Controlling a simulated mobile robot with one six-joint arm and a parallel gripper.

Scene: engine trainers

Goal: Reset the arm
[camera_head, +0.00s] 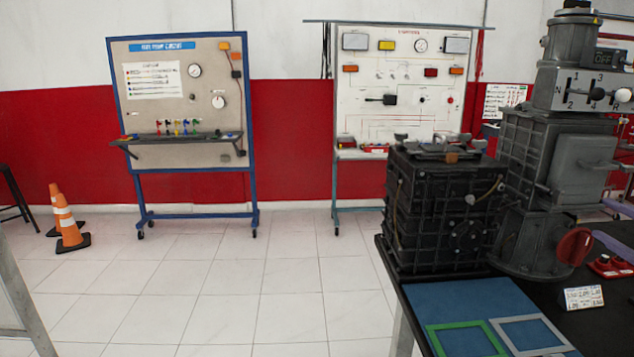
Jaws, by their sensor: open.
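My arm and gripper cannot be made out in the head view, so the arm's pose is hidden from me. A dark boxy engine trainer (440,215) stands on the dark workbench (625,318). A grey gear-selector trainer (575,150) stands beside it on the right, with a numbered shift plate, levers and a red knob (574,246). Purple pieces (612,245) show at the right edge; I cannot tell what they are.
A blue mat (440,297) with a green frame (462,338) and a grey frame (530,335) lies at the bench's front. Two display boards, one blue-framed (185,85) and one white (405,75), stand behind. Cones (68,220) stand left. The tiled floor (235,295) is clear.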

